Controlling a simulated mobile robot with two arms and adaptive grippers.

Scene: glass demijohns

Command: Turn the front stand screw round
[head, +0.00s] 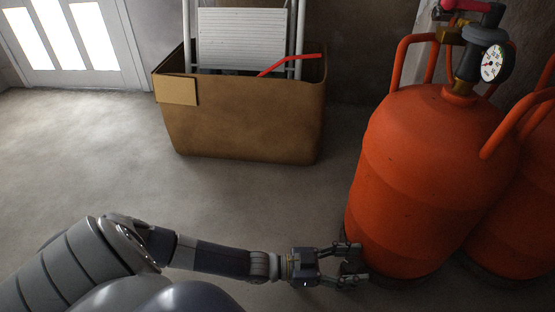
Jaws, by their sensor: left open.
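My left gripper (355,265) is open at the bottom centre, its fingers pointing right. Its fingertips are close to the lower left side of an orange gas cylinder (428,165); I cannot tell whether they touch it. Nothing shows held between the fingers. I cannot make out a stand or a front stand screw in the head view. My right gripper is not in view.
A second orange cylinder (525,200) stands at the right edge. The nearer cylinder carries a valve with a round gauge (492,63). A brown box (240,115) holding a red-orange bar stands at the back. Grey floor (80,150) is clear at the left.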

